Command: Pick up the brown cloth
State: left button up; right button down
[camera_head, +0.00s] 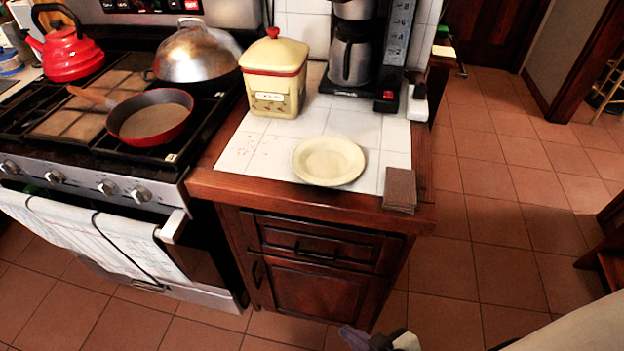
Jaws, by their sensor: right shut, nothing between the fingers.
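The brown cloth (400,188) lies folded at the front right corner of the tiled counter (300,188), partly over the wooden edge. My right gripper (378,340) is at the bottom edge of the view, in front of the cabinet and well below the cloth. It is shut, empty and apart from the cloth, and partly cut off by the frame. My left gripper is not in view.
A pale yellow plate (328,161) sits left of the cloth. Behind are a yellow canister (274,77) and a coffee maker (353,50). The stove with a red pan (150,117) stands left. Tiled floor (490,240) is open to the right.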

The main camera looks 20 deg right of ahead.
aim_at(400, 187)
jog(key=u, duration=1.9)
jog(key=k, duration=1.25)
jog(key=z, duration=1.95)
